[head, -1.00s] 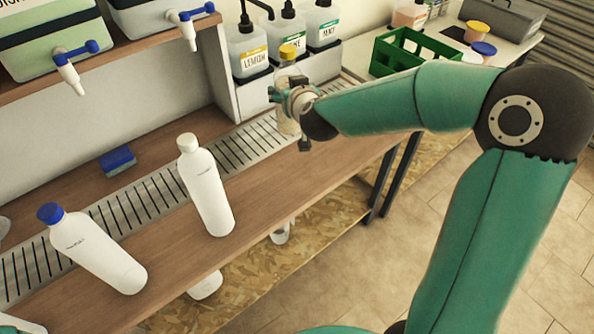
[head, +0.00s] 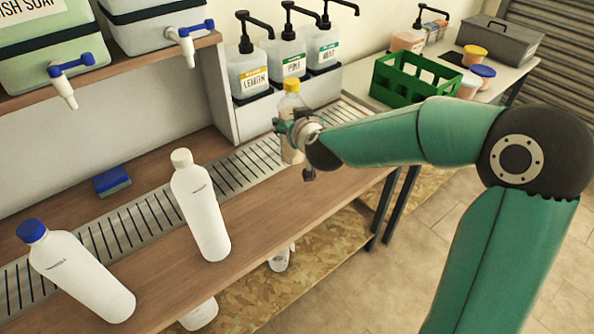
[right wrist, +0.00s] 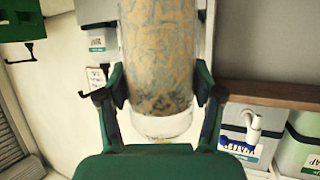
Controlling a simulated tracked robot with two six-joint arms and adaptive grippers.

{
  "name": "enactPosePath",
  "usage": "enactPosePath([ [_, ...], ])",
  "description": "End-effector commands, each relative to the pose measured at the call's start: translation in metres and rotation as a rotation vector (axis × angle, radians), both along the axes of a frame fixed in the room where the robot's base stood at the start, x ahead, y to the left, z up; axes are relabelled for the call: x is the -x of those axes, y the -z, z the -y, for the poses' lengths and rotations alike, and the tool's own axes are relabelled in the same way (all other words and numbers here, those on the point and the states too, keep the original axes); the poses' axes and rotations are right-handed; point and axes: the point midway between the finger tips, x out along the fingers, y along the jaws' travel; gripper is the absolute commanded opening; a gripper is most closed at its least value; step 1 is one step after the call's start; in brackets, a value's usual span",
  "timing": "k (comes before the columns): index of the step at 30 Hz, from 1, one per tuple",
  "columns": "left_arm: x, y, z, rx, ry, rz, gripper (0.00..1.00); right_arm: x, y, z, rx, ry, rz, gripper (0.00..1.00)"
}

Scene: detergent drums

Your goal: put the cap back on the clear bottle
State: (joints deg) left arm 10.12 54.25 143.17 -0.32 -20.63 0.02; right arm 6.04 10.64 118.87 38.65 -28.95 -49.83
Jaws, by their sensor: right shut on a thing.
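The clear bottle (head: 291,106) is upright at the far end of the slotted drain strip, in front of the pump dispensers. A yellow cap (head: 291,85) shows at its top; I cannot tell how firmly it sits. My right gripper (head: 292,130) is shut around the bottle's body. In the right wrist view the bottle (right wrist: 158,60) fills the space between the two fingers (right wrist: 162,100), with its clear end (right wrist: 163,127) near the palm. Whether its base touches the strip is unclear. My left gripper is not in view.
White bottles with a white cap (head: 202,215) and a blue cap (head: 80,277) stand on the wooden counter (head: 270,212). A blue sponge (head: 112,181) lies behind the drain strip (head: 140,225). Pump dispensers (head: 290,62) and a green crate (head: 402,92) are behind. The counter right of the white-capped bottle is clear.

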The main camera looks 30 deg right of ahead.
Motion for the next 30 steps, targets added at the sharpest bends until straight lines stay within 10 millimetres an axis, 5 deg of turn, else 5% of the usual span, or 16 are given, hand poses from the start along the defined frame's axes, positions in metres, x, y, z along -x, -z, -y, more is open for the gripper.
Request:
enactPosePath([
  [3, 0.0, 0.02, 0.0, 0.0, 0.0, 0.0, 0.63, 0.0, 0.037, 0.001, 0.002, 0.001, -0.001, 0.0],
  [9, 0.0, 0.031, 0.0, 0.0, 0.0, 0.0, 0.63, 0.0, 0.073, 0.001, 0.0, 0.001, 0.002, 0.0],
  [24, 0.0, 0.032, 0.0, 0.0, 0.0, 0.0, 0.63, 0.0, 0.084, 0.001, 0.002, 0.003, 0.005, 0.0],
  [30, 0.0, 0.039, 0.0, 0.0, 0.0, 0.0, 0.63, 0.0, 0.108, 0.001, 0.001, 0.002, 0.001, 0.0],
])
